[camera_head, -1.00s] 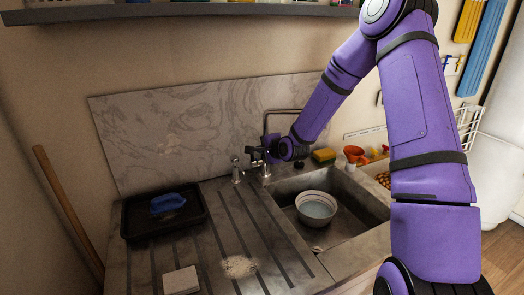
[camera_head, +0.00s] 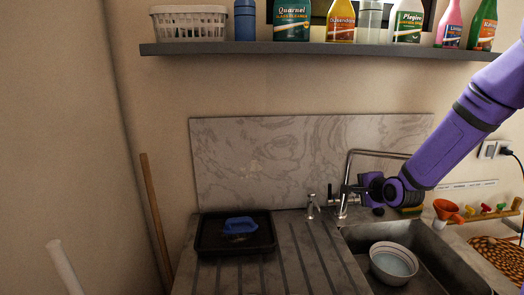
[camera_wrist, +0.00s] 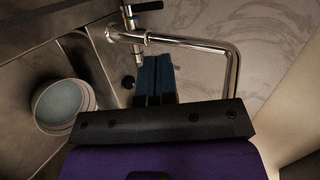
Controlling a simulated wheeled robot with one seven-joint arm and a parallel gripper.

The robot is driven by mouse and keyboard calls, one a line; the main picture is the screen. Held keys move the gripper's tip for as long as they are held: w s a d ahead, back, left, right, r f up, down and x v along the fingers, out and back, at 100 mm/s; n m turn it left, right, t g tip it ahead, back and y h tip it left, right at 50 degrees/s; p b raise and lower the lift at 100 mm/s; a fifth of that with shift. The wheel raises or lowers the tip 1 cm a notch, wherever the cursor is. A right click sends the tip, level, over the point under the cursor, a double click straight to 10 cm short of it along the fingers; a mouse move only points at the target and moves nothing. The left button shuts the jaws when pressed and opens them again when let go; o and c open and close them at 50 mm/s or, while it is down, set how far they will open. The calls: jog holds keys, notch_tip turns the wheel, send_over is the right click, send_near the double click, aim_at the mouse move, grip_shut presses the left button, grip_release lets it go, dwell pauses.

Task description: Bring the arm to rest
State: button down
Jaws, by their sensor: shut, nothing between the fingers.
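My purple arm (camera_head: 462,132) reaches in from the right in the head view. My gripper (camera_head: 352,193) is beside the chrome tap (camera_head: 352,165) behind the sink. In the wrist view the two dark blue fingers (camera_wrist: 154,75) lie side by side, shut and empty. The tap's pipe (camera_wrist: 190,42) runs past the fingertips and bends down to their right. I cannot tell whether the fingers touch it.
The sink (camera_head: 425,252) holds a white bowl (camera_head: 392,264). A black tray (camera_head: 207,238) with a blue brush (camera_head: 240,225) sits on the left drainer. A shelf (camera_head: 300,49) with several bottles hangs above.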

jog(key=s+a+r+n+g+h, duration=0.35)
jog(key=s+r+n, duration=0.55)
jog(key=s+r, duration=0.65)
jog(key=s+a+r+n+g, duration=0.1)
jog(key=s+r+n+g, duration=0.1)
jog(key=s, duration=0.8)
jog(key=s+a+r+n+g+y, duration=0.1)
jog(key=s+r+n, duration=0.2)
jog(key=s, duration=0.8)
jog(key=shift+r+n+g, duration=0.25)
jog(key=shift+n+g, duration=0.1)
jog(key=shift+n, duration=0.45)
